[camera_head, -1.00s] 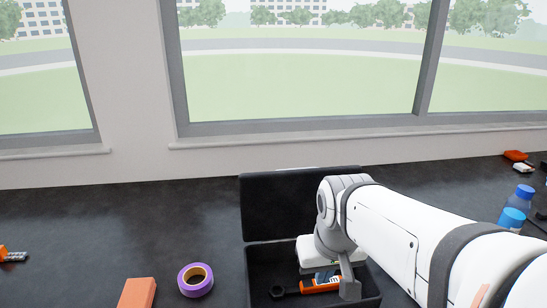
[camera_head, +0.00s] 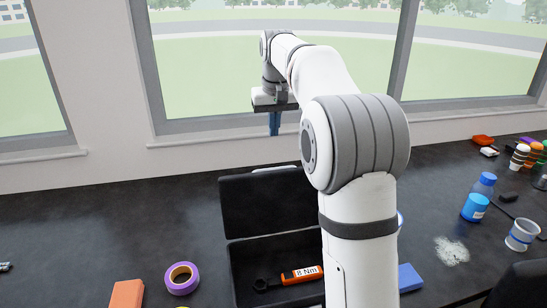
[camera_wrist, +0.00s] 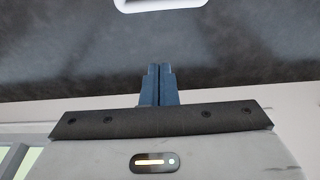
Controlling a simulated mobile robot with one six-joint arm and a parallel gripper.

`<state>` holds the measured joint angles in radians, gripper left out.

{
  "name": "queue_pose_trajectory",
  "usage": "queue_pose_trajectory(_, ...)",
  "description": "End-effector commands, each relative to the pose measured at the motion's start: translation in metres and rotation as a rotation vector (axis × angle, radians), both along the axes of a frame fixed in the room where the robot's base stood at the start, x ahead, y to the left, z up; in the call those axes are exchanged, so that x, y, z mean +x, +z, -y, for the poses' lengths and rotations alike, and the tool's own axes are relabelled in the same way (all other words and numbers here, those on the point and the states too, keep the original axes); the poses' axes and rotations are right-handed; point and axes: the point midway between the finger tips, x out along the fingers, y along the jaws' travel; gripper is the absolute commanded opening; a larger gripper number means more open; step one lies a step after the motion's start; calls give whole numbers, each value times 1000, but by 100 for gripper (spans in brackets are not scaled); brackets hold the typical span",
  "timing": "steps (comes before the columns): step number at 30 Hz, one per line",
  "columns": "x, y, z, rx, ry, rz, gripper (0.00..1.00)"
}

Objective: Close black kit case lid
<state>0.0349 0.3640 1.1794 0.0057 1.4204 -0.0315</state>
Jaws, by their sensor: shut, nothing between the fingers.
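The black kit case (camera_head: 245,262) stands open on the dark counter. Its lid (camera_head: 265,205) is raised at the back, toward the window wall. An orange-handled wrench labelled "8 Nm" (camera_head: 301,274) lies inside the case. My arm hides the right part of the case and lid. The lid is not clearly visible in the wrist view.
A purple tape roll (camera_head: 181,278) and an orange block (camera_head: 126,294) lie left of the case. A blue block (camera_head: 409,277), blue-capped bottle (camera_head: 475,205) and clear cup (camera_head: 521,235) are on the right. A white object (camera_head: 275,168) shows just behind the lid's top edge.

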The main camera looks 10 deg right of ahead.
Motion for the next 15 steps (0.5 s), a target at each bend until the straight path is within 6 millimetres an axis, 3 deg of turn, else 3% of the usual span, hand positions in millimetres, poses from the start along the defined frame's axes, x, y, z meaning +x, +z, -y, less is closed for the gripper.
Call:
queue_pose_trajectory(5,4,-23,0,0,1,-4,0)
queue_pose_trajectory(15,17,-94,-1,0,1,-4,0)
